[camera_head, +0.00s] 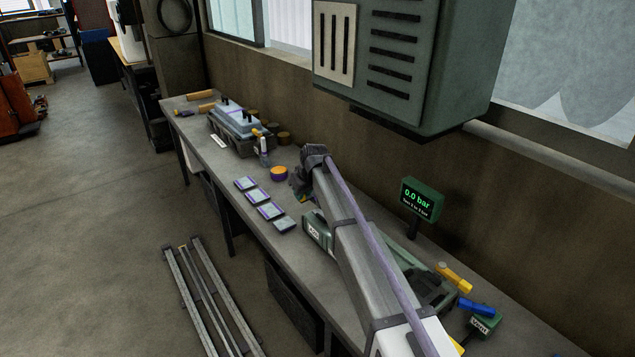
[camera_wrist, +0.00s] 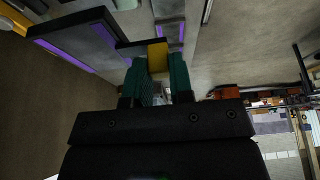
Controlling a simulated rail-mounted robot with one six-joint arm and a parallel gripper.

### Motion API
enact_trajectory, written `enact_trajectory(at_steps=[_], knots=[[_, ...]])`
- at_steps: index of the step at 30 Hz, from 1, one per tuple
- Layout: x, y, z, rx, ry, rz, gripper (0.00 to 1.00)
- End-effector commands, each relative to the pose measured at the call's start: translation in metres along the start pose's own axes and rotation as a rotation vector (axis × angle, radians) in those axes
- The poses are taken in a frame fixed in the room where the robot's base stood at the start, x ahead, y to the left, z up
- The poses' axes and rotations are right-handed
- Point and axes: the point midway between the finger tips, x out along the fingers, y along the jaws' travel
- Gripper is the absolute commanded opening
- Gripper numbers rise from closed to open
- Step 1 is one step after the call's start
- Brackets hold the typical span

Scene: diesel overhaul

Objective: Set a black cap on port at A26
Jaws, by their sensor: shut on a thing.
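In the wrist view my gripper (camera_wrist: 158,72) has two teal fingers closed on a yellow block-like piece (camera_wrist: 157,52). Its far end is hidden, and I cannot tell what it is part of. In the head view my arm's wrist is bent down over the bench, and the fingers are mostly hidden behind it. No black cap can be made out clearly in either view. The port at A26 cannot be identified. A green unit with a white label (camera_head: 317,233) stands beside my arm, partly covered by it; the label is too small to read.
Several grey purple-edged plates (camera_head: 270,211) lie along the bench's front edge. An orange-topped round part (camera_head: 279,173) is near my wrist. A display reading 0.0 bar (camera_head: 420,198) stands right of my arm. A green cabinet (camera_head: 405,65) hangs above.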

Motion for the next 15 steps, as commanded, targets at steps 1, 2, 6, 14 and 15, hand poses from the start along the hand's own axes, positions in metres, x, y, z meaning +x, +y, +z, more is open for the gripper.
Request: enact_trajectory(at_steps=[1, 2, 6, 14, 15], knots=[[-0.008, 0.017, 0.006, 0.016, 0.001, 0.006, 0.0], [-0.011, 0.024, 0.009, 0.022, 0.001, 0.008, 0.0], [-0.015, 0.043, 0.018, 0.038, 0.001, 0.015, 0.0], [-0.009, 0.044, 0.021, 0.038, 0.001, 0.016, 0.0], [-0.006, 0.044, 0.022, 0.038, 0.001, 0.016, 0.0]])
